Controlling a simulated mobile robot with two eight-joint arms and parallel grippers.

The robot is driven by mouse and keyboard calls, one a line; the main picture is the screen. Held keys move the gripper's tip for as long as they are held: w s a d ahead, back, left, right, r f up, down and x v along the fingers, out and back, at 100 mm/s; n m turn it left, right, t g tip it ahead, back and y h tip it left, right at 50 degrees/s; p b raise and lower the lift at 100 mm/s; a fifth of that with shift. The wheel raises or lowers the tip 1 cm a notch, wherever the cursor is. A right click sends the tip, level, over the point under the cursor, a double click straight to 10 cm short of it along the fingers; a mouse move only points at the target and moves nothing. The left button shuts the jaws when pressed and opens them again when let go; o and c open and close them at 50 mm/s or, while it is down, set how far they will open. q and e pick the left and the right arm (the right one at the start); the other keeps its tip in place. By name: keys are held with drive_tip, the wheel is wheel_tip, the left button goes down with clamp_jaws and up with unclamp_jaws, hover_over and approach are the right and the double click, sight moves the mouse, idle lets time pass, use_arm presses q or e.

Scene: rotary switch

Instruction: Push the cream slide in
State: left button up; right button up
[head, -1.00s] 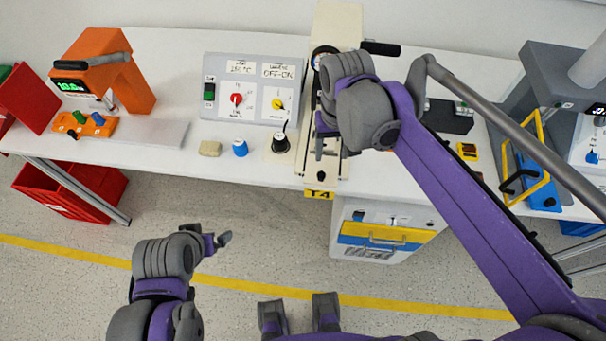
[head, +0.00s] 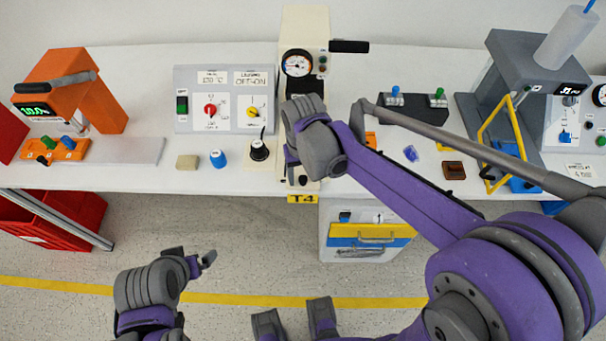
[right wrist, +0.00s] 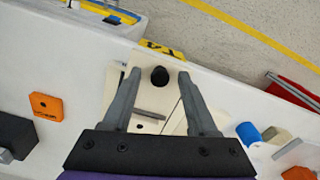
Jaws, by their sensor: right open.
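The cream slide (head: 314,186) lies at the front of the cream T4 machine (head: 318,22), at the table edge. In the right wrist view, its black knob (right wrist: 159,76) stands between the fingertips of my right gripper (right wrist: 160,82), with a gap on each side. In the head view my right gripper (head: 291,165) is over the front of the machine and hides part of the slide. It is open and holds nothing. My left gripper (head: 190,259) is away from the table, over the floor at lower left; its jaw gap is unclear.
A brown block (head: 453,170) and a yellow-framed press (head: 500,130) are to the right.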

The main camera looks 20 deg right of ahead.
clamp_jaws()
idle(0.3)
idle(1.1)
